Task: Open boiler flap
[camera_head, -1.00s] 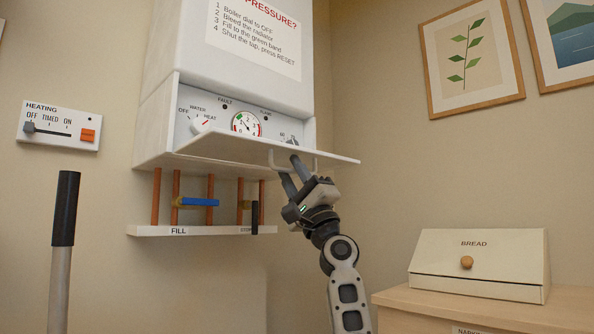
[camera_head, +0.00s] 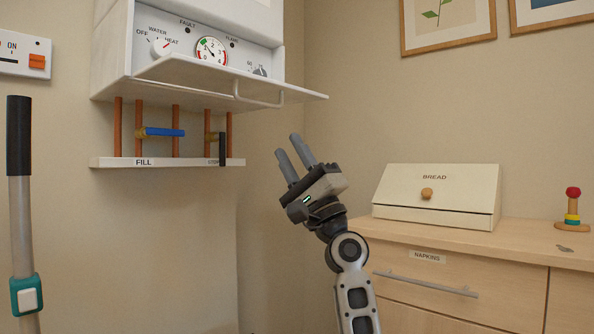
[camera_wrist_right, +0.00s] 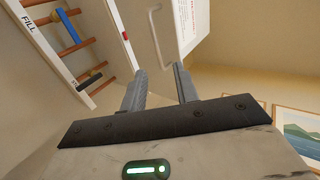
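The boiler flap (camera_head: 225,84) is a white panel hinged at the bottom of the boiler's front. It is swung down to a slightly sloping, near-level position, with the dials behind it exposed. Its white bar handle (camera_head: 258,98) hangs at the front edge, free of any gripper. My right gripper (camera_head: 289,148) is below and to the right of the handle, clear of it, with its two fingers apart and nothing between them. In the right wrist view the open fingers (camera_wrist_right: 160,90) point towards the flap handle (camera_wrist_right: 157,38). My left gripper is not in view.
Below the boiler (camera_head: 112,60) are copper pipes with a blue tap lever (camera_head: 165,132) and a white FILL rail (camera_head: 180,162). A bread box (camera_head: 437,195) stands on a wooden cabinet (camera_head: 460,253) at right. A dark-handled pole (camera_head: 19,140) stands at left. The wall between is clear.

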